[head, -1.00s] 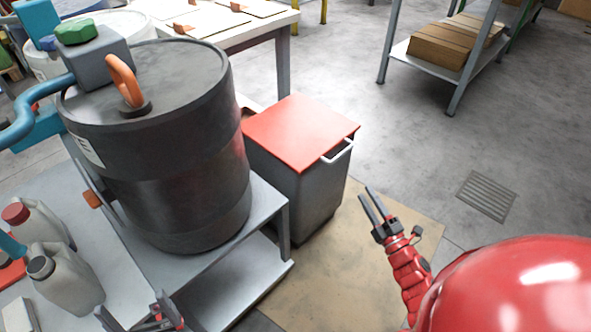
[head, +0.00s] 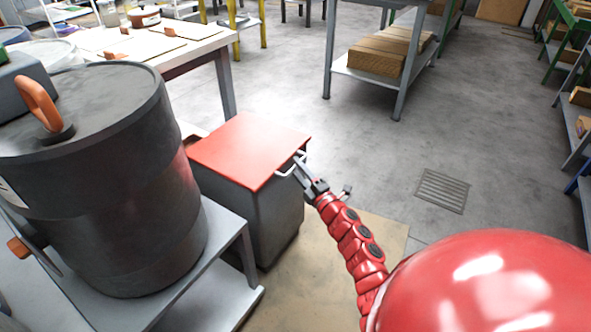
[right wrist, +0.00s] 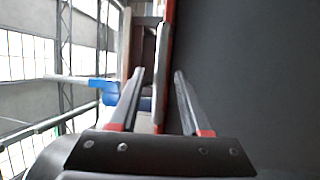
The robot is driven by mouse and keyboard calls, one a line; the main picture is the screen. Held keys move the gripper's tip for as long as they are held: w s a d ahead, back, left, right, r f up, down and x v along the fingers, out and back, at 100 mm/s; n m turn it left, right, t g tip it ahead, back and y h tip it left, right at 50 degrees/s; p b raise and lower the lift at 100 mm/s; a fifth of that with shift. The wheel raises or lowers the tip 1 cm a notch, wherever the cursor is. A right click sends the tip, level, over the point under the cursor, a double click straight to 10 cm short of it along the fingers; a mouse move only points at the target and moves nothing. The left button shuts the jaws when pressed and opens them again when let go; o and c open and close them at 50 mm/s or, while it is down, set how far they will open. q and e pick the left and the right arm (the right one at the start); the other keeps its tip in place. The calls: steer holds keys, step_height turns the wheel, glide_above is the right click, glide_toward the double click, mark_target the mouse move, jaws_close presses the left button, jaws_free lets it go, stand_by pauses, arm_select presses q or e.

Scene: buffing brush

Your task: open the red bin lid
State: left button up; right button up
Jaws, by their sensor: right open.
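The grey bin (head: 262,225) stands on the floor beside the low bench, with its flat red lid (head: 248,148) shut on top. A pale handle (head: 284,174) sticks out from the lid's right edge. My right gripper (head: 301,167) is at this handle, its fingers open. They overlap the handle in the head view; I cannot tell whether they touch it. In the right wrist view the open fingers (right wrist: 158,98) point along the bin's dark side (right wrist: 250,70), and the red lid edge (right wrist: 168,60) shows between them. My left gripper is out of view.
A large dark drum (head: 95,170) with an orange ring stands on the grey bench (head: 185,290) left of the bin. A white table (head: 190,45) is behind. The floor right of the bin is clear.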

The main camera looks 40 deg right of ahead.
steer(key=shift+w+r, duration=0.1)
steer(key=shift+w, duration=0.65)
jaws_close()
stand_by(0.9)
